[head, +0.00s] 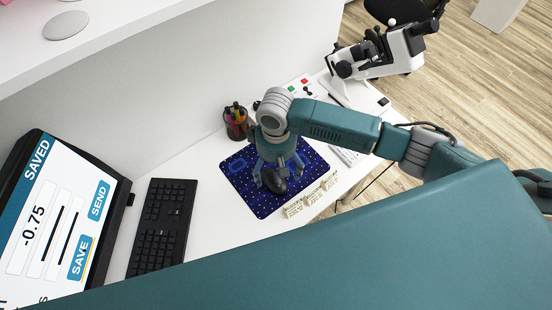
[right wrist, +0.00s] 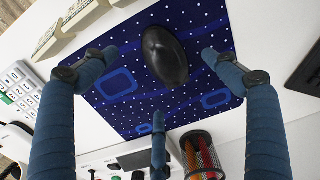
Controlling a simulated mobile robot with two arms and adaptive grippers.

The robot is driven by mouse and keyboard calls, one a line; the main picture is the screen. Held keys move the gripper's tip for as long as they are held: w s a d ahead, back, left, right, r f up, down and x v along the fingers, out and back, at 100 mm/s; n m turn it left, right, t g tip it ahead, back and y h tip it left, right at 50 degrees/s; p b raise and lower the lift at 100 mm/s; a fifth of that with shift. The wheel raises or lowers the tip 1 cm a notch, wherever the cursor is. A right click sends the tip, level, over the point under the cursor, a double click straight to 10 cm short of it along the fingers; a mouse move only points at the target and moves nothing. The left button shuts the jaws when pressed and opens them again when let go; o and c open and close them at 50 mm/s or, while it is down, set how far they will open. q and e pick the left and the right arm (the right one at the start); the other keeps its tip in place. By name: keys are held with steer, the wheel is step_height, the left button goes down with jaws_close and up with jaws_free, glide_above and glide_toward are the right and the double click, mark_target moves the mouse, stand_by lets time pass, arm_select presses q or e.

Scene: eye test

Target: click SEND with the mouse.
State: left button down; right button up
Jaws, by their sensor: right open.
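The black mouse (head: 274,182) lies on a dark blue mouse pad (head: 262,204) with white dots. It also shows in the right wrist view (right wrist: 165,56). My right gripper (head: 270,168) is over the mouse, fingers open and pointing down. In the right wrist view, my right gripper (right wrist: 160,62) has fingers on both sides of the mouse, with gaps between them and it. The monitor (head: 60,215) shows "SAVED", -0.75, two sliders, a blue SEND button (head: 98,201) and a SAVE button (head: 80,258). I cannot make out a pointer. My left gripper is not in view.
A black keyboard (head: 163,226) lies between monitor and pad. A pen cup (head: 236,124) stands behind the pad. A white microscope (head: 378,55) stands at the back right. A white shelf (head: 110,35) hangs above.

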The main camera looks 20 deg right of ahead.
mark_target(276, 175)
steer(key=shift+f, duration=2.25)
steer(key=c, duration=1.4)
